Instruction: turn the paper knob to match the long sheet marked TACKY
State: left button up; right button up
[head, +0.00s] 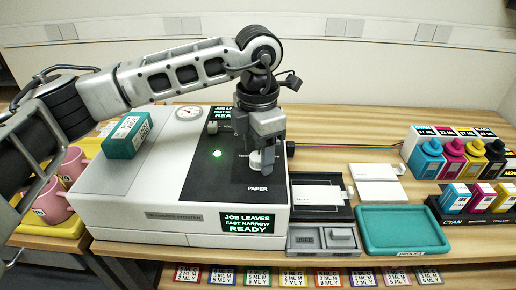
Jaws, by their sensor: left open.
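The paper knob (255,160) is a small pale knob on the black panel of the white printer (140,205), just above the word PAPER. My left gripper (262,158) points down over the knob, with its fingers around or right beside it; the fingers partly hide the knob and its markings. The jaws are open. My right gripper is not in view.
A teal box (126,135) sits on the printer's left top. Pink mugs (74,163) stand on a yellow tray at left. A teal tray (405,230), a grey scale-like device (324,238) and ink bottles (451,158) are at right. Bare table shows behind the sheets.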

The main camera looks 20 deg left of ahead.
pick_arm(q)
jog(key=c, duration=1)
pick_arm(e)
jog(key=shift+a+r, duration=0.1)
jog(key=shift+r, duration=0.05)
pick_arm(q)
jog(key=shift+n, duration=0.3)
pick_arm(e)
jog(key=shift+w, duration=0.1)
pick_arm(q)
jog(key=shift+n+b, duration=0.8)
jog(key=shift+n, duration=0.1)
jog(key=shift+n+b, duration=0.35)
jog(key=shift+n, duration=0.55)
jog(key=n+b, duration=0.1)
jog(key=n, duration=0.3)
jog(key=shift+r+n+b, duration=0.1)
jog(key=shift+n+b, duration=0.25)
jog(key=shift+n, duration=0.45)
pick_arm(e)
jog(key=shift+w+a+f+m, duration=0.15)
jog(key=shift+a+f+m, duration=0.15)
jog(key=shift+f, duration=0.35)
pick_arm(q)
jog(key=o, duration=1)
